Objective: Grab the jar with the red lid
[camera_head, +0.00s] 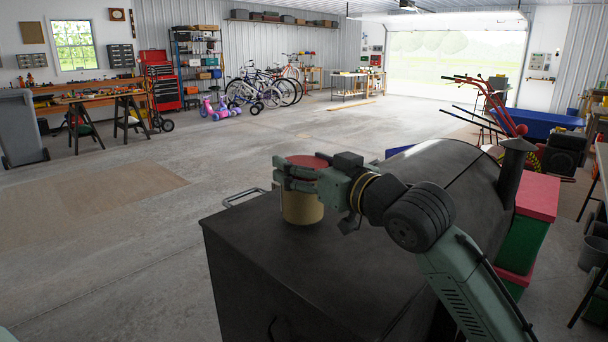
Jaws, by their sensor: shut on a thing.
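The jar (301,208) has a tan body and a red lid (306,161). It is upright at the left part of the dark smoker's flat top (255,237). My gripper (291,178) reaches it from the right and is shut on it just below the lid. The fingers cover part of the jar's upper side. I cannot tell whether the jar's base touches the top or is slightly above it.
The smoker's rounded barrel (440,165) and chimney (514,165) stand right of the jar, behind my arm. A metal handle (244,197) sticks out at the left edge. Red-lidded green bins (529,230) stand at the right. The concrete floor at left is open.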

